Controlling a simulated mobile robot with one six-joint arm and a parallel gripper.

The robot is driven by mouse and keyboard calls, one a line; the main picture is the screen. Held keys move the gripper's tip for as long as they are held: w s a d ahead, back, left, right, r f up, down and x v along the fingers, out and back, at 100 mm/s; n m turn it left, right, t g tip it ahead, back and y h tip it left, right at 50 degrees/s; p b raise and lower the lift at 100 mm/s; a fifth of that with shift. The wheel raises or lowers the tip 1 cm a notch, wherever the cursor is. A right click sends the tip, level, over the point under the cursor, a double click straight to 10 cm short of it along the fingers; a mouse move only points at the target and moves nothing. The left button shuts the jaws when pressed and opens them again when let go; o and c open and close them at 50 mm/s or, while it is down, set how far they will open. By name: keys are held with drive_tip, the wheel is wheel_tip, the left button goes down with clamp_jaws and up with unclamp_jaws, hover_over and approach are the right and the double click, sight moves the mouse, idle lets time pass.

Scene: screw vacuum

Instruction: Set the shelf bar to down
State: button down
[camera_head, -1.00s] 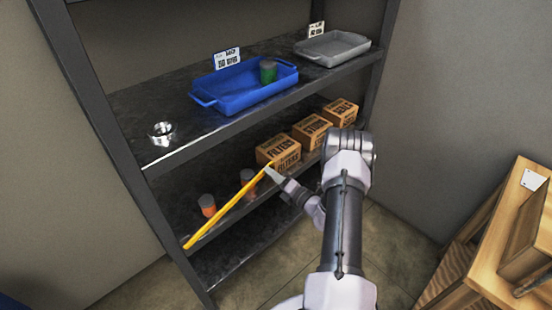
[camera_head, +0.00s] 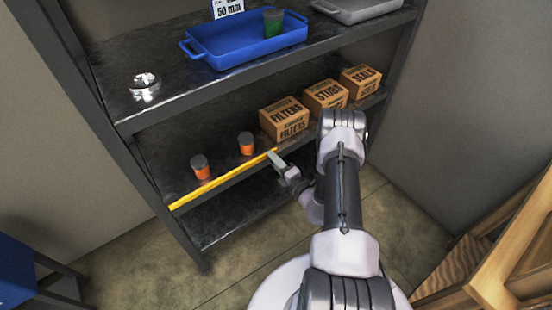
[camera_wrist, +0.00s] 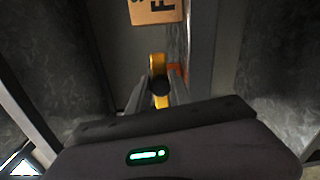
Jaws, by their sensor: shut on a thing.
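The yellow shelf bar (camera_head: 222,180) runs along the front edge of the middle shelf (camera_head: 160,165). It lies nearly in line with that edge, its left end at the left post and its right end at my gripper. My gripper (camera_head: 277,160) is at the right end of the bar. In the wrist view the yellow bar (camera_wrist: 159,70) stands between the two fingers of my gripper (camera_wrist: 158,90), which are shut on it. A dark round part sits at the bar between the fingers.
Two orange and grey cans (camera_head: 200,167) stand on the middle shelf behind the bar. Boxes marked filters (camera_head: 285,120), studs (camera_head: 326,98) and seals (camera_head: 360,82) stand to their right. A blue tray (camera_head: 225,55) is on the shelf above. A wooden structure (camera_head: 500,260) is at the lower right.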

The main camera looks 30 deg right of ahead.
drive_tip(key=shift+s+a+f, duration=0.1)
drive_tip(key=shift+a+f, duration=0.1)
drive_tip(key=shift+f, duration=0.1)
drive_tip(key=c, duration=1.5)
unclamp_jaws()
drive_tip(key=o, duration=0.3)
drive_tip(key=shift+f, duration=0.1)
drive_tip(key=s+p, duration=0.1)
drive_tip(key=s, duration=0.4)
drive_tip(key=s+p, duration=0.2)
drive_tip(key=s, duration=0.4)
drive_tip(key=s+r+p, duration=0.1)
drive_tip(key=s+p, duration=0.1)
drive_tip(key=s, duration=0.4)
drive_tip(key=shift+s+d, duration=0.1)
drive_tip(key=shift+d, duration=0.15)
